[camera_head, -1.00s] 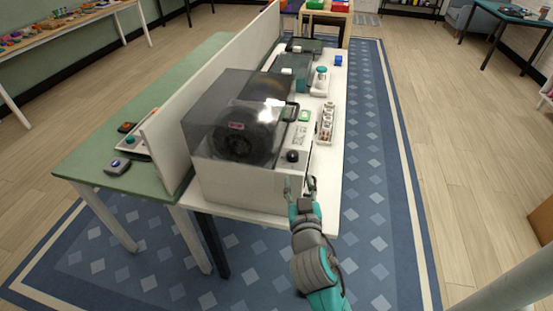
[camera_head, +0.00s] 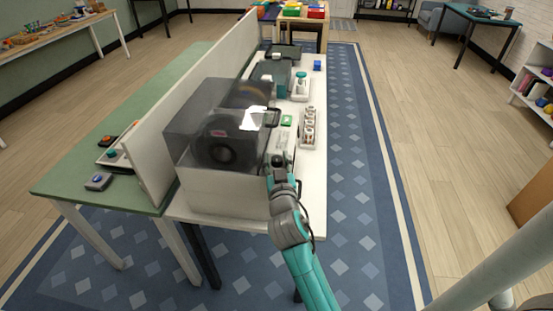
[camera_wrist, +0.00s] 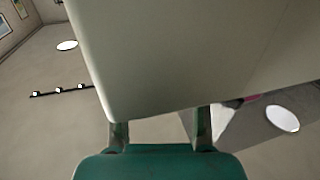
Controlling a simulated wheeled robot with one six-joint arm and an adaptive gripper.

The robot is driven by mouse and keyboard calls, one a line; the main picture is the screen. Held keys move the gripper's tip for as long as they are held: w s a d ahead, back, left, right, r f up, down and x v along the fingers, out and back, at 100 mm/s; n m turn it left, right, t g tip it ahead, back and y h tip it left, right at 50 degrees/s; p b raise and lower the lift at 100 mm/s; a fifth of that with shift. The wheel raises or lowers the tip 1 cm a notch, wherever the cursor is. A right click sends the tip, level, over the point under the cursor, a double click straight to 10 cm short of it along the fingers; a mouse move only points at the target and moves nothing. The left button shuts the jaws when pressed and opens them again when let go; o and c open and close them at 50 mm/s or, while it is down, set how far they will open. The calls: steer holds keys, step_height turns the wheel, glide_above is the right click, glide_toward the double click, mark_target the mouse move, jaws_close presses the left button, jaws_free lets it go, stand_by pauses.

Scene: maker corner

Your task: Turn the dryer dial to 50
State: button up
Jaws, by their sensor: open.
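The dryer (camera_head: 222,192) is a white box with a smoky clear lid (camera_head: 200,115) over a dark spool, on the near end of the white bench. The dark dial (camera_head: 278,159) is at its right front corner, mostly covered by my gripper (camera_head: 277,168) in the head view. My gripper is open, with its fingers at the dial; I cannot tell whether they touch it. The dial's setting is not readable. In the wrist view, my gripper (camera_wrist: 160,130) shows two separated fingers, with a large pale surface filling the space beyond them.
A green button (camera_head: 287,120) and a white rack (camera_head: 308,128) of small round items lie behind the dial. A white divider (camera_head: 152,150) runs along the left, with a green table (camera_head: 75,170) beyond. The floor right of the bench is clear.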

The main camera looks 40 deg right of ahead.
steer(key=shift+w+d, duration=0.2)
steer(key=shift+d, duration=0.05)
jaws_close()
steer(key=shift+w+a+m+g+h, duration=0.1)
steer(key=shift+m+g+h, duration=0.2)
steer(key=shift+g+h, duration=0.15)
steer(key=shift+m+g+h, duration=0.35)
steer(key=shift+m+h, duration=0.15)
steer(key=shift+h, duration=0.05)
steer(key=shift+m+g+h, duration=0.5)
steer(key=shift+g, duration=0.1)
